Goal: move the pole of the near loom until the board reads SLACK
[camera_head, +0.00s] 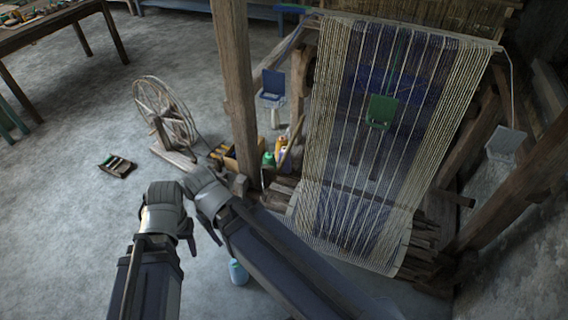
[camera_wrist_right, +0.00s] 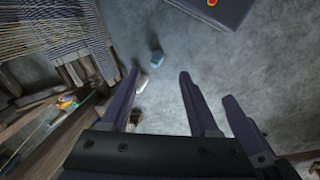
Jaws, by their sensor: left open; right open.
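The near loom (camera_head: 340,120) stands on the right of the head view, its striped warp stretched downward. A dark rod (camera_head: 455,198) sticks out at the right of the warp; I cannot tell whether it is the pole. No readable SLACK sign shows. A small pale panel (camera_head: 503,145) hangs at the right, and its face is unreadable. My left gripper (camera_head: 160,225) is at the lower left, apart from the loom, its fingers hard to make out. My right gripper (camera_wrist_right: 159,75) is open and empty in the right wrist view, above the floor.
A wooden post (camera_head: 236,90) stands at the loom's left. A spinning wheel (camera_head: 163,110) and a small dark tray (camera_head: 117,166) are on the floor. A blue bottle (camera_head: 238,271) stands near my arms. A table (camera_head: 50,30) is at the upper left. The left floor is mostly clear.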

